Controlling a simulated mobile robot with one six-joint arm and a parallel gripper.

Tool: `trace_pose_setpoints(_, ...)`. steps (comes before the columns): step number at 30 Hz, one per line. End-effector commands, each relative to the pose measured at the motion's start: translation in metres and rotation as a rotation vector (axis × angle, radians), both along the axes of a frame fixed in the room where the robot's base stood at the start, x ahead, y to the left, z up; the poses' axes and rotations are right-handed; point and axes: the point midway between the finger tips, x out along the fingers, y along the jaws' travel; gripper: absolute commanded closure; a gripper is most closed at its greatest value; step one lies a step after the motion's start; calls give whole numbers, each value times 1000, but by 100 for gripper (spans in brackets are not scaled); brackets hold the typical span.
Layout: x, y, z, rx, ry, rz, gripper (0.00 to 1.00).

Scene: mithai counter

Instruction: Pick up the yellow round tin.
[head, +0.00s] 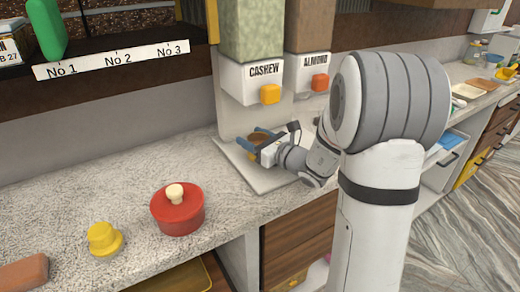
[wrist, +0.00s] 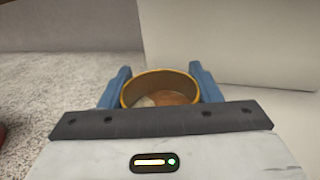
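A yellow round tin (wrist: 160,73) is in the wrist view, open at the top, with brown and pale contents inside. The blue fingers of my gripper (wrist: 160,88) stand on its left and right sides and appear to touch its wall. In the head view, my gripper (head: 259,142) is at the tin, over the pale base plate (head: 267,180) of the dispenser, below the cashew spout. My gripper hides part of the tin there. I cannot tell whether the tin rests on the plate.
The cashew dispenser (head: 252,83) and almond dispenser (head: 309,72) stand above and behind my gripper. A red lidded pot (head: 178,210), a yellow knobbed object (head: 104,241) and a brown block (head: 22,272) sit on the counter at left. The counter between pot and plate is clear.

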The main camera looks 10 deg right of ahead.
Motion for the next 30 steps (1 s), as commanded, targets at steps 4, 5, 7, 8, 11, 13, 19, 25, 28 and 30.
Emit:
trace_pose_setpoints(4, 0, 0, 0, 0, 0, 0, 58)
trace_pose_setpoints(5, 0, 0, 0, 0, 0, 0, 60)
trace_pose_setpoints(7, 0, 0, 0, 0, 0, -1, 66)
trace_pose_setpoints(8, 0, 0, 0, 0, 0, -1, 68)
trace_pose_setpoints(11, 0, -1, 0, 1, -1, -1, 70)
trace_pose_setpoints(13, 0, -1, 0, 1, -1, -1, 70)
trace_pose_setpoints(19, -1, -2, 4, 0, -1, -2, 70)
trace_pose_setpoints(25, -4, -2, 24, -2, -5, -1, 70)
trace_pose_setpoints(28, -4, -2, 41, -2, -5, -2, 70)
trace_pose_setpoints(30, -4, -2, 54, -3, -7, -1, 70)
